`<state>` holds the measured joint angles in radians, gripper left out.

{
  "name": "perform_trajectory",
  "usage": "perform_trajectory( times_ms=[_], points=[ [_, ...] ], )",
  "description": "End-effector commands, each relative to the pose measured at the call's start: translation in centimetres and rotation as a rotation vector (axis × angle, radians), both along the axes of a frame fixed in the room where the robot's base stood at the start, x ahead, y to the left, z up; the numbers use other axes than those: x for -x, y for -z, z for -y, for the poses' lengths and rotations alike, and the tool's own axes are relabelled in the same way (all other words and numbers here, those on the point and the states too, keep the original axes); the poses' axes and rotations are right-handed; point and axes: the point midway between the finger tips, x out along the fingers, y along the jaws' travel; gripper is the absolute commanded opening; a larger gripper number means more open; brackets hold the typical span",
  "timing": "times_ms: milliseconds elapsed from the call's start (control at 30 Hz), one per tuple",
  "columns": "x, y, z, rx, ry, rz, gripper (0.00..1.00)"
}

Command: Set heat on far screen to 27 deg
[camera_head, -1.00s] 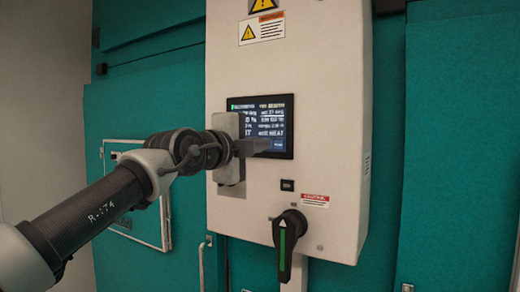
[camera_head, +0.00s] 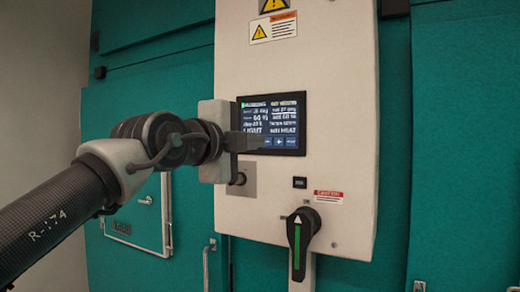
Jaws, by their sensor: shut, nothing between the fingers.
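A dark touch screen (camera_head: 285,124) is set in the front of a white control cabinet (camera_head: 345,90). It carries rows of white text, with words like "LIGHT" and "HEAT", and small blue buttons (camera_head: 279,142) along its bottom. The temperature digits are too small to read surely. My gripper (camera_head: 243,142) comes in from the left, shut and empty. Its fingers point right, over the screen's lower left edge and covering that corner. I cannot tell whether the fingertips touch the glass.
A black rotary handle (camera_head: 301,240) with a green stripe sticks out below the screen. A small black label (camera_head: 299,182) and a red-white label (camera_head: 328,196) sit above it. A metal plate with a round knob (camera_head: 238,179) is under my gripper. Teal chamber walls (camera_head: 460,150) flank the cabinet.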

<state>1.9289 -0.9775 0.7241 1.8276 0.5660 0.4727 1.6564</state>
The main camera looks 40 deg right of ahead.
Motion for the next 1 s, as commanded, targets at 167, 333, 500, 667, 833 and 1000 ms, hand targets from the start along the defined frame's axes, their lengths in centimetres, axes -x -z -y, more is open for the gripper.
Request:
perform_trajectory(
  times_ms=[167,333,500,667,833,1000],
  points=[
    [1.5,0.2,-3.5,0.000,0.000,0.002,0.00],
    [2.3,0.1,-5.3,-0.001,0.001,0.002,0.00],
    [2.6,0.0,-5.8,-0.003,0.001,0.002,0.00],
    [2.6,0.0,-5.9,-0.003,0.002,0.002,0.00],
    [2.6,0.0,-5.8,-0.003,0.002,0.002,0.00],
    [2.6,0.0,-5.8,-0.003,0.002,0.002,0.00]
  ],
)
